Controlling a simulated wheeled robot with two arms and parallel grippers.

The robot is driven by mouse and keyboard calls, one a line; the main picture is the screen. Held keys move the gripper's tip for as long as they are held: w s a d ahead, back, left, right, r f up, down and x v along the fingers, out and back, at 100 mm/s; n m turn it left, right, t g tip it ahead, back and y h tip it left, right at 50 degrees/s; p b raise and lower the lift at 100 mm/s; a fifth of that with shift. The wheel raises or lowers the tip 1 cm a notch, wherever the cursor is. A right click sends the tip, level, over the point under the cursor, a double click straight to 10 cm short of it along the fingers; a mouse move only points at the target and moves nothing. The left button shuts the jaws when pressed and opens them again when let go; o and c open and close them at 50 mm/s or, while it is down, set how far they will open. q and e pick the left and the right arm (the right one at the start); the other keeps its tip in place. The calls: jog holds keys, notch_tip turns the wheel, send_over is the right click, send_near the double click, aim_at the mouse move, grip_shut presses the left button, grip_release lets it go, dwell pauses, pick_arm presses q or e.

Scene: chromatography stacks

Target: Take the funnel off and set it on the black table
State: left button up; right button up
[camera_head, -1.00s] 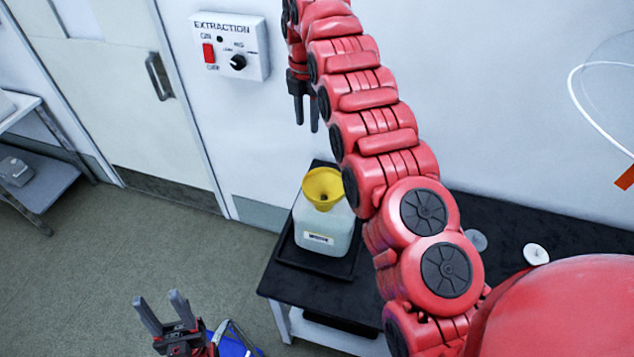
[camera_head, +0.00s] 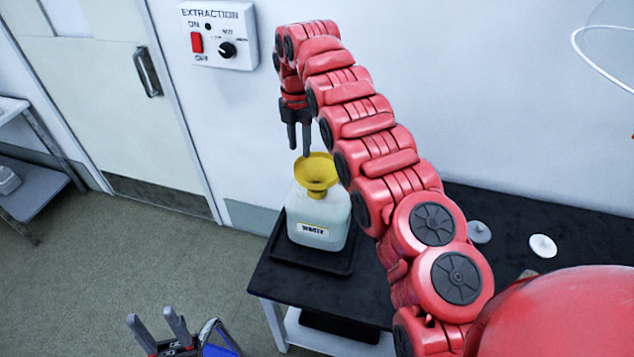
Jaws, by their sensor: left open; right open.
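The yellow funnel (camera_head: 316,172) sits in the mouth of a whitish waste container (camera_head: 318,215) with a label on its front. The container stands in a black tray (camera_head: 296,259) on the black table (camera_head: 268,287). My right gripper (camera_head: 299,151) points down with its fingers open, just above the funnel's rim at its back left; I cannot tell whether a fingertip touches it. My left gripper (camera_head: 155,325) is open and empty at the bottom left, over the floor and away from the table.
My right arm hides part of the tabletop. An extraction switch box (camera_head: 220,35) is on the wall behind. A grey shelf cart (camera_head: 35,185) stands at the far left.

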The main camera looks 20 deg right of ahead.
aim_at(300, 157)
jog(key=shift+f+p, duration=0.65)
jog(key=shift+f, duration=1.1)
jog(key=shift+w, duration=0.1)
grip_shut()
